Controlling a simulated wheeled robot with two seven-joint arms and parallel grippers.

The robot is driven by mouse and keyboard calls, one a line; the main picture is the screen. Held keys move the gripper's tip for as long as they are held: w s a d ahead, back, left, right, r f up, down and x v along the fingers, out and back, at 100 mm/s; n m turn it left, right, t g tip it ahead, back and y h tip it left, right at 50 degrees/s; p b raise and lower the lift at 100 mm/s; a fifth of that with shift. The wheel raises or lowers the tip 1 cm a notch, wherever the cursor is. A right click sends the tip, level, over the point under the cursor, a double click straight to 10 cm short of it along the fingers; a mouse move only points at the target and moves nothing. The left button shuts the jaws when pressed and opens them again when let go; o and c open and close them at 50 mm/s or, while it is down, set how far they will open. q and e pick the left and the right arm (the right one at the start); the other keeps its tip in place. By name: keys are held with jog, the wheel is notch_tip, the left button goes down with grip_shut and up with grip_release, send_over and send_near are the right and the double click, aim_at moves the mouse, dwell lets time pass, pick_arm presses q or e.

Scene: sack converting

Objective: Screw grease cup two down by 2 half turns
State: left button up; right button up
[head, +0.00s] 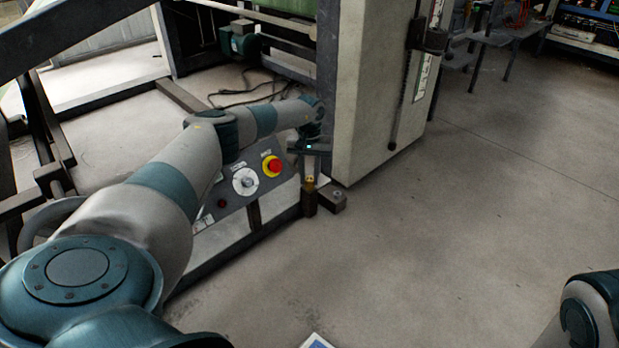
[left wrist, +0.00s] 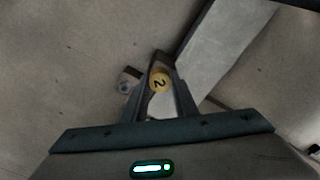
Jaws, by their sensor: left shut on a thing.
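Grease cup two is a small yellow cap marked "2", seen in the left wrist view (left wrist: 159,82) between my fingers. In the head view the yellow cup (head: 310,182) shows small below my left gripper (head: 309,178), on top of a brown post (head: 309,203). My left gripper also shows in the left wrist view (left wrist: 159,88), its two fingers closed on the cup from either side, pointing down. The cup's lower part is hidden. My right gripper is out of view; only part of my right arm shows at the lower right.
A control panel (head: 235,196) with a red emergency button (head: 272,165) and a grey dial (head: 245,181) stands left of the post. A small block (head: 336,202) sits beside the post. A tall pale machine column (head: 372,95) rises behind. The floor to the right is clear.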

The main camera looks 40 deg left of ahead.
pick_arm(q)
jog(key=m, duration=0.3)
jog(key=shift+m+b, duration=0.35)
jog(key=shift+m, duration=0.55)
jog(key=o, duration=1.1)
jog(key=shift+c, duration=0.2)
jog(key=shift+r, duration=0.1)
